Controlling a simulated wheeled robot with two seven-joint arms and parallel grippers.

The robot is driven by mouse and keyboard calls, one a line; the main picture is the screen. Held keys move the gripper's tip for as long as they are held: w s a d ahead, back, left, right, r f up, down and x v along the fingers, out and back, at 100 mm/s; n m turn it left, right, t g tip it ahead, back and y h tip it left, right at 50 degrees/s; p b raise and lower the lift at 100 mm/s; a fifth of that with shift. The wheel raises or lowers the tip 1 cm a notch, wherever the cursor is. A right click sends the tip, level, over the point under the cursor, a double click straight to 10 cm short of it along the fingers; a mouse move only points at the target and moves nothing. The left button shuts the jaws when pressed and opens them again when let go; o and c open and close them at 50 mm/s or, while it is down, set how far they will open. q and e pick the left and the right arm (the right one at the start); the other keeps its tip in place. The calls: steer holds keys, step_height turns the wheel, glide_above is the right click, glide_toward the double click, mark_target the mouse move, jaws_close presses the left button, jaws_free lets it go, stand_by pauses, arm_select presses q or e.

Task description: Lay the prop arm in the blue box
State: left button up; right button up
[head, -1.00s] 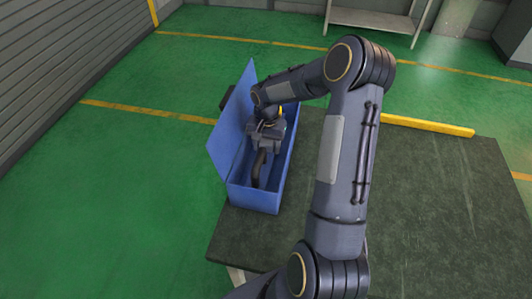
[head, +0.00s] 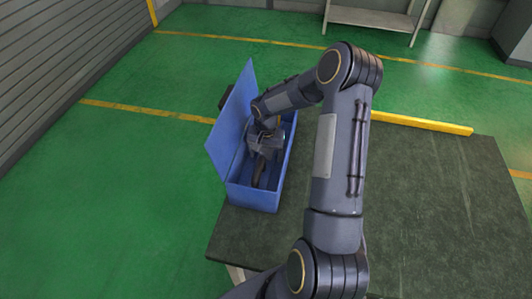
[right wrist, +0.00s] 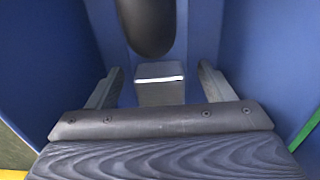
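The blue box (head: 254,197) stands on the dark table with its lid open to the left. The dark prop arm (head: 259,174) lies inside the box, partly hidden by my right gripper (head: 263,150). In the right wrist view, a dark rounded part of the prop arm (right wrist: 147,25) shows at the top. A grey block with a pale edge (right wrist: 160,88), which may belong to it, sits between the fingers of my right gripper (right wrist: 160,85). The fingers are spread, with gaps on both sides of the block. My left gripper is not in view.
The dark table (head: 430,215) is bare to the right of the box. A yellow bar (head: 425,124) lies along the table's far edge. The box walls are close around my right gripper. A grey shelf (head: 370,20) stands at the back.

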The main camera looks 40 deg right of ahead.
mark_target(266, 151)
steer(key=shift+r, duration=0.5)
steer(key=s+a+r+n+t+b, duration=0.1)
steer(key=s+a+r, duration=0.1)
steer(key=r, duration=0.7)
steer(key=s+a+r+n, duration=0.1)
steer(key=s+a+r, duration=0.2)
steer(key=r, duration=0.6)
steer(key=s+a+r+n+t+y, duration=0.1)
steer(key=s+a+n+t+y, duration=0.1)
steer(key=s+a, duration=0.5)
steer(key=s+a+r+n+t+y, duration=0.1)
steer(key=s+a+n, duration=0.3)
steer(key=s, duration=0.7)
steer(key=a+r+t, duration=0.1)
steer(key=a, duration=0.1)
steer(key=shift+a+n+t+y, duration=0.3)
steer(key=shift+a+y, duration=0.05)
steer(key=shift+y, duration=0.05)
steer(key=shift+s+r, duration=0.1)
